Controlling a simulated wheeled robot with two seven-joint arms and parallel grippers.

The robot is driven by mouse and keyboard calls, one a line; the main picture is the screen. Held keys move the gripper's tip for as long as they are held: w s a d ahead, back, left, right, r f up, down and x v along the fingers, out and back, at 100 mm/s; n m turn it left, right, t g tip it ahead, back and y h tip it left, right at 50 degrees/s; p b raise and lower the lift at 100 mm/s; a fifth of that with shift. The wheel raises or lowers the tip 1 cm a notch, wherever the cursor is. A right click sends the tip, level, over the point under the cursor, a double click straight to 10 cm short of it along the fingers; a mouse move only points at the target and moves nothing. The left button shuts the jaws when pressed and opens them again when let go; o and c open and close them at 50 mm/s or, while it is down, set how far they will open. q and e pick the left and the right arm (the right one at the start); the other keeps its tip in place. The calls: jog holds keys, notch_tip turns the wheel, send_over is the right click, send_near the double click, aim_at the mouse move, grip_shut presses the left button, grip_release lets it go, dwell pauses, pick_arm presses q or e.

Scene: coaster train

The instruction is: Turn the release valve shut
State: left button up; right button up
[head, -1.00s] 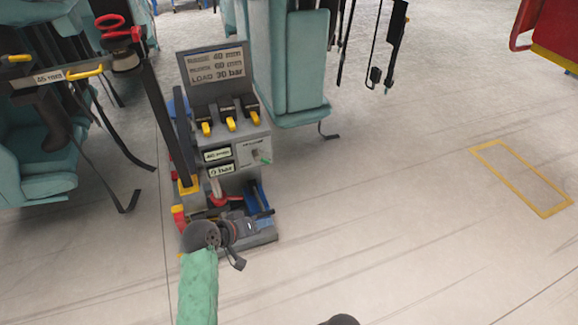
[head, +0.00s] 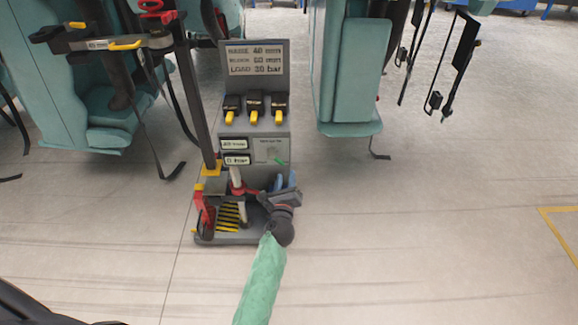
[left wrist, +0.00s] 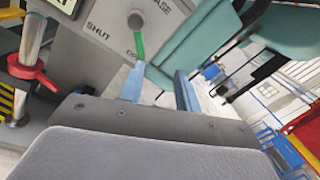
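The release valve (head: 272,151) is a round grey knob with a green lever on the light panel at the right of the grey console (head: 228,178). In the left wrist view the valve knob (left wrist: 136,20) is near the top, with its green lever (left wrist: 139,47) pointing down toward the partly cut-off OPEN mark. SHUT is printed to the left. My left gripper (head: 286,181) is below and in front of the panel. In the left wrist view its two blue fingers (left wrist: 157,80) are apart with nothing between them. The left fingertip is close below the lever's end; contact cannot be told. My right gripper is not in view.
A red lever (left wrist: 32,75) on a metal post stands left of the gripper. Three yellow-tipped black levers (head: 255,108) sit above the panel. A dark slanted bar (head: 192,85) rises at the console's left. Teal seats (head: 350,80) hang behind. Floor to the right is clear.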

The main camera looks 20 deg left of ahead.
aim_at(280, 163)
pick_arm(q)
jog(key=shift+w+a+f+n+g+y, duration=0.15)
jog(key=shift+w+a+f+n+y, duration=0.1)
jog(key=shift+w+a+n, duration=0.7)
jog(key=shift+w+a+f+n+g+y, duration=0.15)
jog(key=shift+w+a+n, duration=0.35)
jog(key=shift+w, duration=0.9)
jog(key=shift+w+a+f+n+g+y, duration=0.15)
jog(key=shift+w+a+n+y, duration=0.15)
jog(key=shift+w+a+n, duration=0.65)
jog(key=shift+w+d, duration=0.2)
jog(key=shift+d, duration=0.1)
jog(key=shift+c, duration=0.4)
grip_shut()
